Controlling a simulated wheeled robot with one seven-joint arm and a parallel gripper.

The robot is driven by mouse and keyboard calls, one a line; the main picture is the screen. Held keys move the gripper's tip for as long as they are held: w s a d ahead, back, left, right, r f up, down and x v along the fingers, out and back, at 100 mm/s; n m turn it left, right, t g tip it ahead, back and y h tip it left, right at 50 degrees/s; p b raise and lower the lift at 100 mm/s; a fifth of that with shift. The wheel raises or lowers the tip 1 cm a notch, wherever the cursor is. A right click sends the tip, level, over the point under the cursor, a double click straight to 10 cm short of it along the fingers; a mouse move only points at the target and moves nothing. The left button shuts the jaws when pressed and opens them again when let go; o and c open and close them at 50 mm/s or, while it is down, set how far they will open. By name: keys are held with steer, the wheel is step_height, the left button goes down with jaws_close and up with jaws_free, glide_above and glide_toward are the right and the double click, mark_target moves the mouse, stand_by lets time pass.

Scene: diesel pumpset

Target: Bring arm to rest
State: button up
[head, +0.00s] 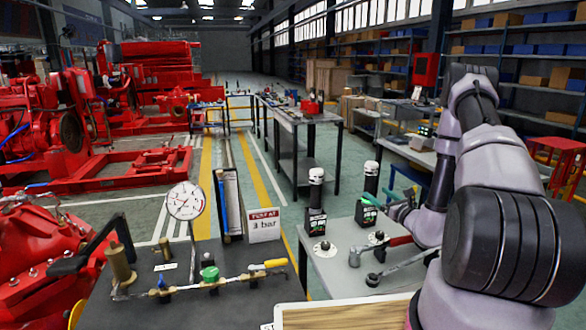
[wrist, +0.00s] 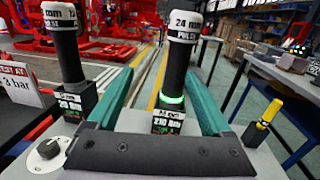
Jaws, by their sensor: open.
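My arm (head: 490,150) reaches in from the right side of the head view, bent over the grey bench. My gripper (wrist: 160,78) is open, its two green fingers spread in the wrist view. A black tool with a white cap marked 24 mm (wrist: 178,62) stands upright in a holder with a lit green ring. It appears between the fingers, with a gap on both sides; its exact depth is hard to judge. This black tool (head: 371,178) also shows in the head view, just beyond the green fingers. The gripper's palm is partly hidden there.
A second white-capped tool (head: 316,190) stands to the left. A red-handled wrench (head: 385,247) lies on the grey bench (head: 335,275). A dark bench with a gauge (head: 185,200) and valve pipe (head: 210,278) is at left. A yellow-topped item (wrist: 268,115) stands right of the gripper.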

steer(key=s+a+r+n+g+y, duration=0.3)
steer(key=a+r+n+g+y, duration=0.25)
steer(key=a+r, duration=0.35)
steer(key=s+a+r+n+g+y, duration=0.4)
steer(key=a+r+n, duration=0.3)
steer(key=r, duration=0.4)
steer(key=s+a+r+n+g+h, duration=0.1)
steer(key=s+a+r+n+g, duration=0.2)
steer(key=s+r+n, duration=0.15)
steer(key=s+a+r+n+g+h, duration=0.1)
steer(key=s+a+r+n+g, duration=0.1)
steer(key=s+r+n+g, duration=0.3)
steer(key=s+d+r+n+t+h, duration=0.3)
steer(key=s+d+h, duration=0.1)
steer(key=s, duration=0.3)
steer(key=s+d+r+n+t+h, duration=0.3)
steer(key=s+d+r+t+h, duration=0.1)
steer(key=s+h, duration=0.3)
steer(key=shift+s+d, duration=0.3)
steer(key=shift+d, duration=0.25)
